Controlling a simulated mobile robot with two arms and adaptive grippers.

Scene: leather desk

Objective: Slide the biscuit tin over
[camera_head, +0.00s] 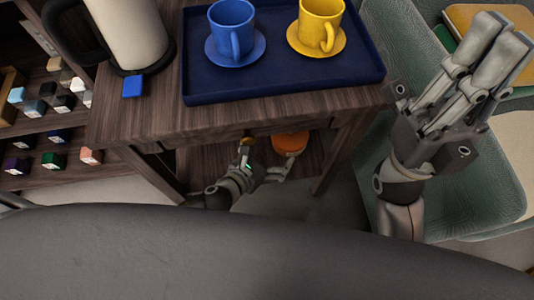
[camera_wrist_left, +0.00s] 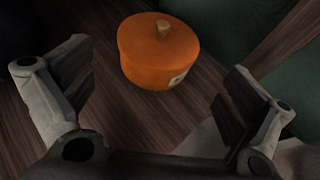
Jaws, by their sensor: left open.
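The biscuit tin, an orange round tin (camera_head: 290,143) with a lid, stands on the lower shelf under the table top. In the left wrist view the tin (camera_wrist_left: 158,52) is upright, with a small tan knob on its lid and a pale label on its side. My left gripper (camera_head: 266,160) is open and empty, reaching under the table top in front of the tin. In the left wrist view the tin lies beyond and between the spread fingers, apart from both. My right gripper (camera_head: 490,55) is raised at the right, holding nothing visible; its finger gap is unclear.
A blue tray (camera_head: 215,92) on the table top (camera_head: 140,112) holds a blue cup (camera_head: 232,25) and a yellow cup (camera_head: 320,22) on saucers. A kettle (camera_head: 130,30) and a blue block (camera_head: 132,86) stand left. Table legs flank the shelf; a green chair (camera_head: 480,190) is right.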

